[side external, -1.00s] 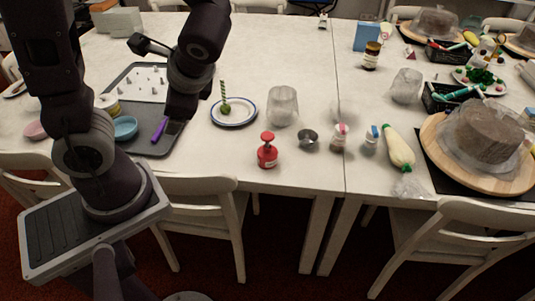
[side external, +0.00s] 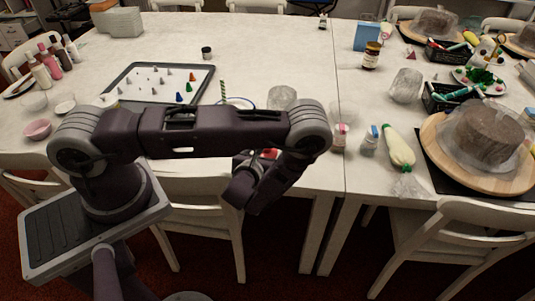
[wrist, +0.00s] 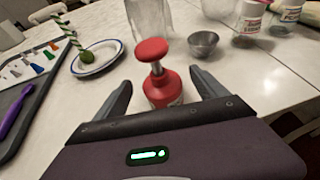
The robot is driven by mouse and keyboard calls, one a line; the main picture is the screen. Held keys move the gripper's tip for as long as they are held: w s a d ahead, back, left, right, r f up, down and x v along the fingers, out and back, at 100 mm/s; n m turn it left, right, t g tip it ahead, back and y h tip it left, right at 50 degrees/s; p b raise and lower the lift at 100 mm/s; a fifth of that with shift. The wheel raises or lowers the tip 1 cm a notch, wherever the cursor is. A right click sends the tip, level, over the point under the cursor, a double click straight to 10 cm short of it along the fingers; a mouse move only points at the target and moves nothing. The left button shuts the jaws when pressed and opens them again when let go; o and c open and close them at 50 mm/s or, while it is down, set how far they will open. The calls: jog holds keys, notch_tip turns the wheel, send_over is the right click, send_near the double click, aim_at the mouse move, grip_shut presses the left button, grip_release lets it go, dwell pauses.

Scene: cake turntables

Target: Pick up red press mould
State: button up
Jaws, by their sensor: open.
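The red press mould (wrist: 163,88) stands upright on the white table in the wrist view, with a round red knob on a metal stem above a wider red body. My gripper (wrist: 161,90) is open, with one finger to the left of the mould and one to the right. The mould's lower body lies between or just beyond the fingertips, and I cannot tell whether they touch it. In the side external view only a small red part of the mould (side external: 270,153) shows, since my arm covers most of it and the gripper.
A small metal bowl (wrist: 203,43) stands right of the mould. A clear container (wrist: 149,18) is behind it. A plate (wrist: 97,58) with a striped stick is at the left, beside a dark tray (wrist: 33,92) with a purple tool. Jars (wrist: 247,20) stand at the back right.

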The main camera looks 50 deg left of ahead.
jog(key=x, duration=0.5)
jog(key=shift+w+a+f, duration=0.15)
jog(key=shift+w+f, duration=0.05)
jog(key=shift+f, duration=0.1)
jog(key=shift+c, duration=0.4)
jog(key=c, duration=1.5)
jog(key=shift+r, duration=0.1)
